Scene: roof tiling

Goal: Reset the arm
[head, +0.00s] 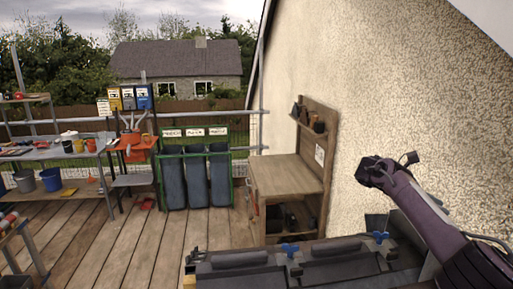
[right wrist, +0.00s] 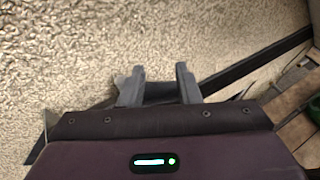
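My right arm, purple and dark, comes in from the right in the head view. Its gripper (head: 370,172) is raised in front of the rough cream wall (head: 425,90) and holds nothing that I can see. In the right wrist view the two grey fingers (right wrist: 161,84) stand apart with a gap between them, pointing toward the wall. The fingers are too small in the head view to tell their gap. My left arm and gripper are not in view.
A wooden shelf unit (head: 285,176) stands against the wall. Plank floor is clear mid-left.

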